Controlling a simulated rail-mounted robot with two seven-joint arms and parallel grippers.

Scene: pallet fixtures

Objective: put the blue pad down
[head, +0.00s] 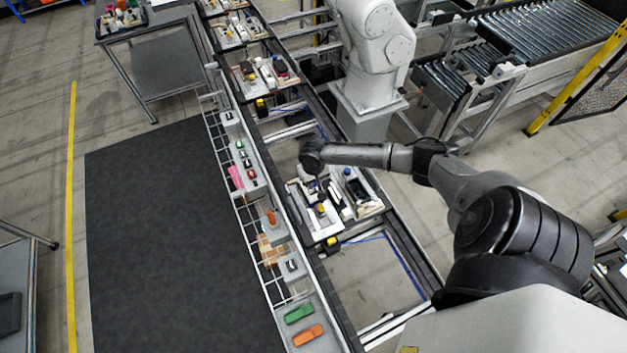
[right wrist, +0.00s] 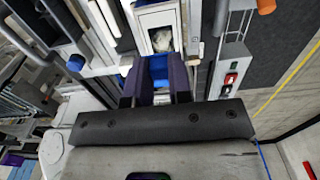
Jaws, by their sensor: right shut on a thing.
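My right gripper (head: 318,182) is over the pallet (head: 322,236) on the conveyor, pointing down. In the right wrist view its two dark fingers (right wrist: 158,88) are closed on the blue pad (right wrist: 158,66). The pad shows as a small blue block between the fingers, just below a white fixture part (right wrist: 158,18). I cannot tell whether the pad touches the fixture. In the head view my gripper and wrist hide the pad. My left gripper is in neither view.
The pallet holds white fixture blocks, a yellow piece (head: 321,209) and dark parts. A rack with grey bins (head: 252,172) runs along the left of the conveyor. A grey robot on a pedestal (head: 368,98) stands behind. A dark floor mat (head: 165,230) is clear.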

